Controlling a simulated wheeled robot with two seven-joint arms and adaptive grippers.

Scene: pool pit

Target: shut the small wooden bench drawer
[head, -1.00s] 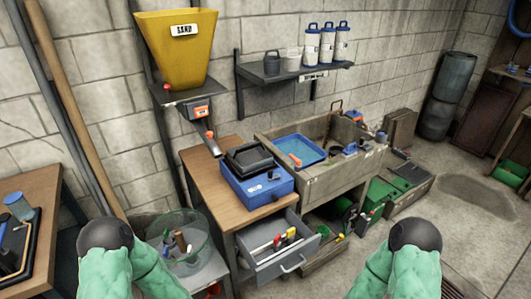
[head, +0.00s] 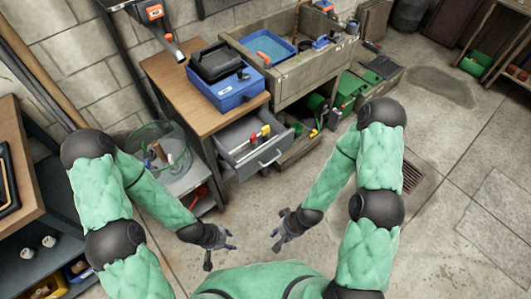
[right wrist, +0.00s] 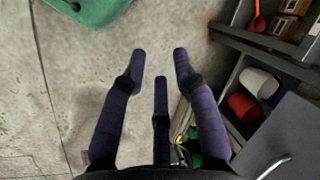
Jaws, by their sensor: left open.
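The grey bench drawer (head: 270,158) stands pulled out from under the wooden bench top (head: 178,98) in the head view. Red, yellow and white-handled things lie in it, and a bar handle is on its front. My left gripper (head: 219,250) is open and empty, below and left of the drawer in the picture. My right gripper (head: 278,231) is open and empty, below the drawer and apart from it. In the right wrist view the right fingers (right wrist: 158,65) are spread over bare floor. A grey panel with a metal handle (right wrist: 285,140) shows there at lower right; I cannot tell surely whether it is the drawer front.
A blue box (head: 228,92) sits on the bench. A stone sink (head: 290,72) stands to its right, green bins (head: 352,88) beyond. A clear bucket (head: 160,150) stands left on a low shelf. A dark shelf unit (head: 50,240) is at far left. The floor before the drawer is clear.

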